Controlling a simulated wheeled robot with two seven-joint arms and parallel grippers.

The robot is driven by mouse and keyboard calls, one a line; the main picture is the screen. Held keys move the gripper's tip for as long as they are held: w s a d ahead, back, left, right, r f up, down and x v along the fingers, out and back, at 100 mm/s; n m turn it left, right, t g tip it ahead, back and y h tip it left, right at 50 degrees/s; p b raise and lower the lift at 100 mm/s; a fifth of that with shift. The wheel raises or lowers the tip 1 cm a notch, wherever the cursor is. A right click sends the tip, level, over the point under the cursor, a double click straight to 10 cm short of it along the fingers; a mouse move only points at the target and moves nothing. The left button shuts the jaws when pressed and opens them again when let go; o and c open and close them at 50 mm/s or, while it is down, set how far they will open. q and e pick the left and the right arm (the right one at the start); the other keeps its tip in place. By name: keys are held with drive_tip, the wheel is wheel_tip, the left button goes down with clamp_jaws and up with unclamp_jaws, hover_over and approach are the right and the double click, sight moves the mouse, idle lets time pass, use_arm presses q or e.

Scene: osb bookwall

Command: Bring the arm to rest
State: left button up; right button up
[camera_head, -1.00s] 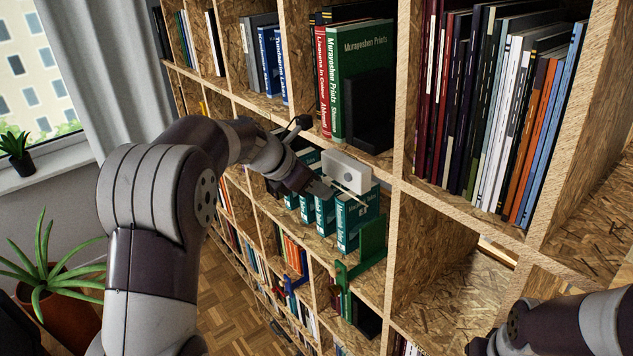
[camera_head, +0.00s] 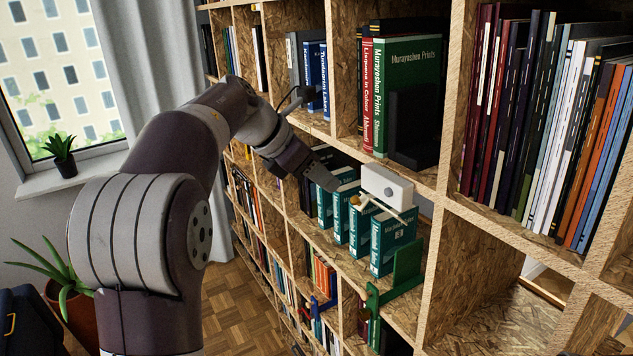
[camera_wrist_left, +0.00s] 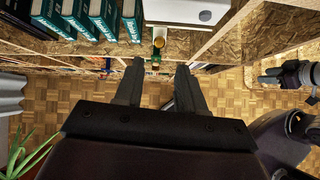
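My left arm comes in from the left in the head view. Its gripper (camera_head: 328,180) is in front of the shelf wall, left of a white box (camera_head: 387,186) and near the teal books (camera_head: 396,242). In the left wrist view its two fingers are apart with nothing held between them (camera_wrist_left: 160,88). Teal book spines (camera_wrist_left: 104,18) and the white box's edge (camera_wrist_left: 185,11) lie beyond the fingertips. A small orange-topped thing (camera_wrist_left: 159,42) shows past the finger gap. Part of my right arm (camera_wrist_left: 290,76) shows at the right of the wrist view; its finger state is unclear.
The wooden bookshelf (camera_head: 437,270) fills the right side, with a green bookend (camera_head: 405,267) beside the teal books. Tall books (camera_head: 540,120) fill the upper right compartment. A potted plant (camera_head: 66,290) stands at lower left. Open parquet floor (camera_head: 240,310) lies below.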

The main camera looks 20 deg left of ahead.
use_arm(q)
drive_tip(key=shift+v, duration=0.75)
use_arm(e)
drive_tip(key=shift+w+f, duration=0.15)
drive_tip(key=shift+f, duration=0.1)
